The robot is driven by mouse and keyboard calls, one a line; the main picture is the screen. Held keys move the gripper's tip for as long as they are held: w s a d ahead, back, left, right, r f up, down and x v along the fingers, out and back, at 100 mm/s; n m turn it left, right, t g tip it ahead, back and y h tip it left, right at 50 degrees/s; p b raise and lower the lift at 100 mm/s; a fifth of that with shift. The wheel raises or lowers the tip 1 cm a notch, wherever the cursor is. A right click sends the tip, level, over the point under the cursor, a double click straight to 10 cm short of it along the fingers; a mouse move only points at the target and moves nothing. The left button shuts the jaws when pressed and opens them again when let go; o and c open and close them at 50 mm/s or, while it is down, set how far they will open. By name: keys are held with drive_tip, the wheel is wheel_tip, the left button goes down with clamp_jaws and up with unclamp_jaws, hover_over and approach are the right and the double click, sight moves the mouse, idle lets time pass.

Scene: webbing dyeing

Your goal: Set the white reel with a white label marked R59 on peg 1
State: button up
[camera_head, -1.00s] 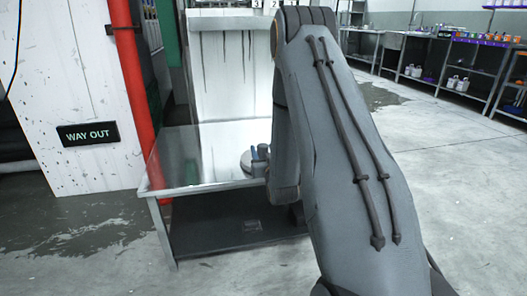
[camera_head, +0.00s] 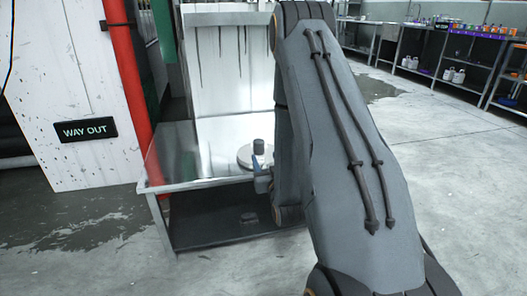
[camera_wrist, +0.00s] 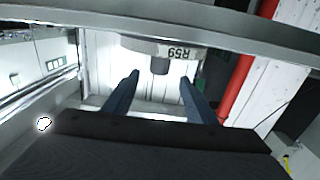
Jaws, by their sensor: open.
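The white reel (camera_head: 246,157) lies flat on the metal table (camera_head: 165,184), near its front edge, with a dark upright hub on top. In the wrist view the reel (camera_wrist: 142,44) shows upside down, with its white label (camera_wrist: 184,53) reading R59. My gripper (camera_head: 262,182) is at the table's front edge, on the near side of the reel. In the wrist view my gripper (camera_wrist: 160,76) is open, its two blue fingers apart and empty, with the dark hub ahead between the tips. My arm hides the table's right part. I cannot make out peg 1.
A pale streaked panel (camera_head: 221,75) stands behind the table. A red pipe (camera_head: 128,75) and a white wall with a WAY OUT sign (camera_head: 86,130) are at the left. Shelving with bottles (camera_head: 470,55) stands far right. The floor (camera_head: 440,150) on the right is clear.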

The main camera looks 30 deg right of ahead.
drive_tip(key=shift+v, duration=0.8)
